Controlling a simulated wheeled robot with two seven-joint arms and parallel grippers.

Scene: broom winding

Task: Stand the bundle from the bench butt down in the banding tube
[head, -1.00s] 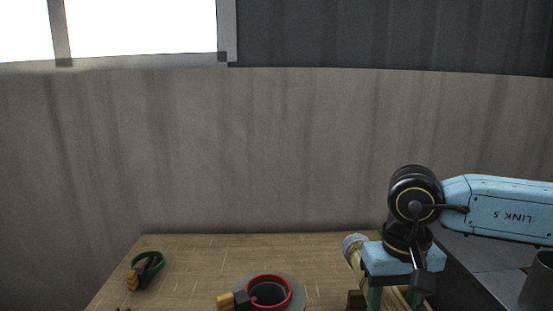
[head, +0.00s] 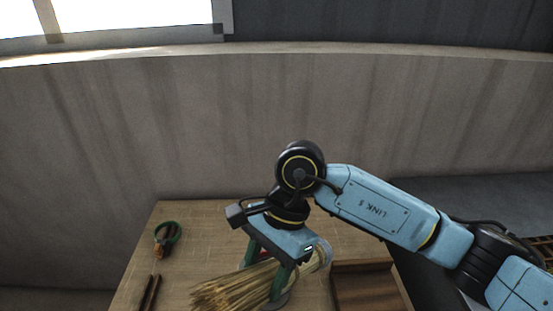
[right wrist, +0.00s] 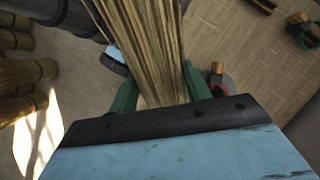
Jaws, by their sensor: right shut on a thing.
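A straw bundle (head: 228,289) is held between the green fingers of my right gripper (head: 264,267). It is tilted in the head view, with loose straw ends toward the lower left and the pale rounded end toward the right. In the right wrist view the straw (right wrist: 140,45) passes between the fingers (right wrist: 158,88). The banding tube, with a grey round base and red ring, is mostly hidden behind gripper and bundle in the head view; its red and grey edge (right wrist: 226,88) shows in the right wrist view, apart from the bundle. My left gripper is out of view.
A green ring tool with a wooden handle (head: 167,236) lies at the bench's left. Dark sticks (head: 149,292) lie at its front. A wooden tray (head: 366,267) is at the right. Several other bundles (right wrist: 25,75) show at the left in the right wrist view. The bench's back is clear.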

